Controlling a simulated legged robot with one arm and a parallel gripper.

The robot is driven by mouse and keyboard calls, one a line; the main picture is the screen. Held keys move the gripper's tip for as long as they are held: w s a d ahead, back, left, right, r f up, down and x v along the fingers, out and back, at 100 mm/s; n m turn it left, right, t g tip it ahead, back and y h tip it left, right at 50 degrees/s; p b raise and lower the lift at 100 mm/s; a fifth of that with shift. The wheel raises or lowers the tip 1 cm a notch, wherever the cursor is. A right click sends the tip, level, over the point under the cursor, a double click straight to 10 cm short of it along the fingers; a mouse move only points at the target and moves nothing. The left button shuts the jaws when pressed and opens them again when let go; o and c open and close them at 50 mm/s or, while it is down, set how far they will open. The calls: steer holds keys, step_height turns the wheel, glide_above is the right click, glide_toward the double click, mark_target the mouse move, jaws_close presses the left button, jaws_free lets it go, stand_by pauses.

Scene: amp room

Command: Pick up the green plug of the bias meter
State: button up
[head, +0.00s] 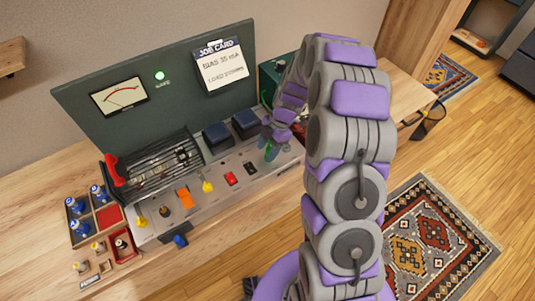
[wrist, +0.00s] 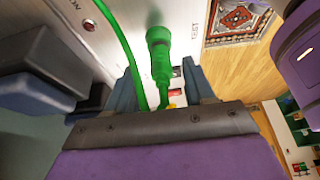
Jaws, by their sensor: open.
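The green plug (wrist: 158,52) stands out from a pale panel in the wrist view, with its green cable (wrist: 122,42) curving to its left. My gripper (wrist: 160,76) is open, with one finger on each side of the plug. I cannot tell whether either finger touches it. In the head view my gripper (head: 276,132) is over the right part of the amp's panel, and the green plug (head: 271,151) shows just below it. A dark green box (head: 268,82), partly hidden by my arm, stands behind; I cannot tell if it is the bias meter.
The amp's panel (head: 218,204) carries coloured jacks and switches. Dark blue blocks (head: 216,137) and a grille with a red handle (head: 117,170) lie left of my gripper. A tray of tubes (head: 108,222) is at the left. A job card (head: 221,66) hangs on the backboard.

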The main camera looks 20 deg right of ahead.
steer(key=shift+a+f, duration=0.1)
steer(key=shift+f, duration=0.15)
steer(key=shift+d+r, duration=0.1)
steer(key=shift+d, duration=0.5)
steer(key=c, duration=0.5)
steer(key=shift+a, duration=0.35)
steer(key=c, duration=0.4)
jaws_close()
steer(key=shift+d, duration=0.1)
